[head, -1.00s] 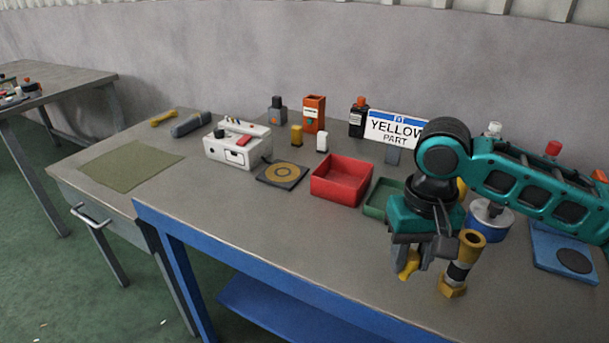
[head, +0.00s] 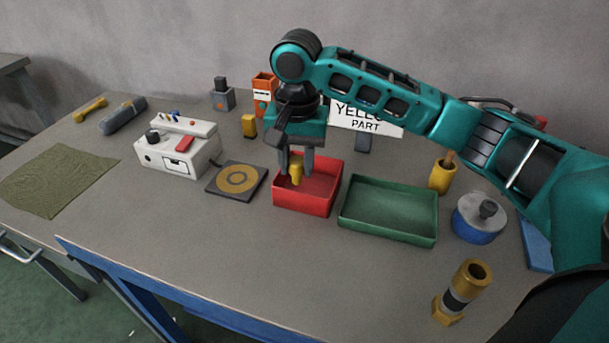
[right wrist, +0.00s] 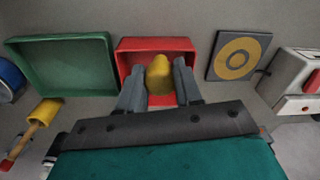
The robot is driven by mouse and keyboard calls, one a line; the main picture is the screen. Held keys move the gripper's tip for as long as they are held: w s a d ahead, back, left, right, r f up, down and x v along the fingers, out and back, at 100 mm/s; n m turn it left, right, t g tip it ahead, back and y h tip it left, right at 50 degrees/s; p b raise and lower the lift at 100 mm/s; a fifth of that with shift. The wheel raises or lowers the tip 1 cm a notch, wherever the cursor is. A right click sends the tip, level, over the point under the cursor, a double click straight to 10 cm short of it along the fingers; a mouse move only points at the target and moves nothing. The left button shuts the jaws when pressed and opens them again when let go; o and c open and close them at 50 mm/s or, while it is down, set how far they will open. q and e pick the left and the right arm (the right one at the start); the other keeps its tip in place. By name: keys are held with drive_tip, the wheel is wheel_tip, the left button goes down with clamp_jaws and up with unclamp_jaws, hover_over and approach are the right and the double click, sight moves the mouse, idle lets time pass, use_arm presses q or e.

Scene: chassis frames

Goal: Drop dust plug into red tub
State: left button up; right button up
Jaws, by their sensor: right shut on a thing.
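The dust plug (head: 296,171) is a small yellow piece held between the fingers of my right gripper (head: 296,168). The gripper points down over the red tub (head: 304,205), with the plug over the tub's left part in the head view. In the right wrist view the plug (right wrist: 159,76) sits between the two grey fingers (right wrist: 158,84), with the red tub (right wrist: 125,60) behind it. I cannot tell whether the plug touches the tub floor. My left gripper is not in view.
A green tray (head: 388,232) stands right of the red tub. A black pad with a yellow ring (head: 237,180) lies to its left, beside a white box (head: 175,155). A brass fitting (head: 462,292) stands at the front right. The front middle of the table is clear.

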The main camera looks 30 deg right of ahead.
drive_tip(key=w+d+m, duration=0.1)
drive_tip(key=m, duration=0.1)
drive_tip(key=d+r+m+p, duration=0.1)
drive_tip(key=d+m, duration=0.1)
drive_tip(key=w+d+m, duration=0.1)
drive_tip(key=d+m, duration=0.1)
drive_tip(key=shift+w+d+r+m, duration=0.15)
drive_tip(key=shift+w+d+m, duration=0.1)
drive_tip(key=shift+w+m, duration=0.05)
drive_tip(key=shift+d+m, duration=0.3)
drive_tip(key=shift+m, duration=0.1)
wheel_tip(320, 180, down, 6)
drive_tip(key=b, duration=0.5)
drive_tip(key=shift+w+b, duration=0.1)
drive_tip(key=shift+b, duration=0.3)
drive_tip(key=o, duration=1.1)
